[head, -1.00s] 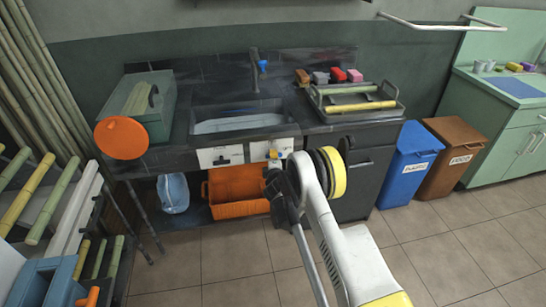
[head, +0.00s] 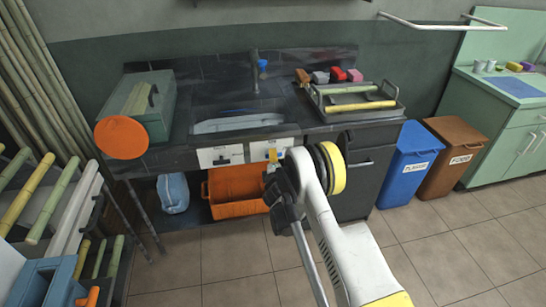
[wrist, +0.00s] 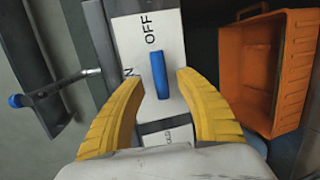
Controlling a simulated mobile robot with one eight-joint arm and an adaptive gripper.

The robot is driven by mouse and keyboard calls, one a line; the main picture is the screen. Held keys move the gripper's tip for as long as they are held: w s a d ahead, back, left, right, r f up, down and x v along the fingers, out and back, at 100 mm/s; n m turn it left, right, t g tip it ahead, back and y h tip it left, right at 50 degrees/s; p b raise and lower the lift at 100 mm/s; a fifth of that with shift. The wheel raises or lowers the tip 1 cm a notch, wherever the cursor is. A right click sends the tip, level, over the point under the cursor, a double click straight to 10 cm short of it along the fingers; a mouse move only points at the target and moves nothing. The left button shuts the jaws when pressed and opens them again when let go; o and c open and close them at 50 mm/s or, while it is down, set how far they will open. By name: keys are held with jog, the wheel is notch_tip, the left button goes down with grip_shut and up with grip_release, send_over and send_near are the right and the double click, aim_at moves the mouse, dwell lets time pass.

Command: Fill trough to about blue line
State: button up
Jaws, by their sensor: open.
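The trough (head: 208,127) is the dark basin sunk in the black counter, with a pale strip and a thin blue line inside; I cannot tell the water level. A tap (head: 255,75) with a blue handle (head: 263,64) rises behind it. A white switch panel (head: 268,149) is on the counter front. My gripper (head: 271,172) is in front of this panel. In the wrist view my yellow-fingered gripper (wrist: 158,98) is open, its fingers on either side of a blue lever (wrist: 159,75) on the panel, marked OFF. I cannot tell whether they touch it.
An orange crate (head: 235,191) and a light blue container (head: 173,193) are under the counter. A green box (head: 160,112) and an orange disc (head: 121,137) are at the left. A tray (head: 358,105) stands right.

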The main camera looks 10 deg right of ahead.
jog(key=v, duration=0.5)
jog(key=shift+w, duration=0.1)
jog(key=s+d+r+m+g, duration=0.2)
jog(key=s+r+m, duration=0.4)
jog(key=r, duration=0.7)
jog(key=s+d+r+m+g, duration=0.25)
jog(key=s+r, duration=0.45)
jog(key=r, duration=0.6)
jog(key=s+a+m+g+y, duration=0.2)
jog(key=s+m, duration=0.6)
jog(key=s, duration=2.5)
jog(key=shift+a+g, duration=0.6)
jog(key=shift+g, duration=0.45)
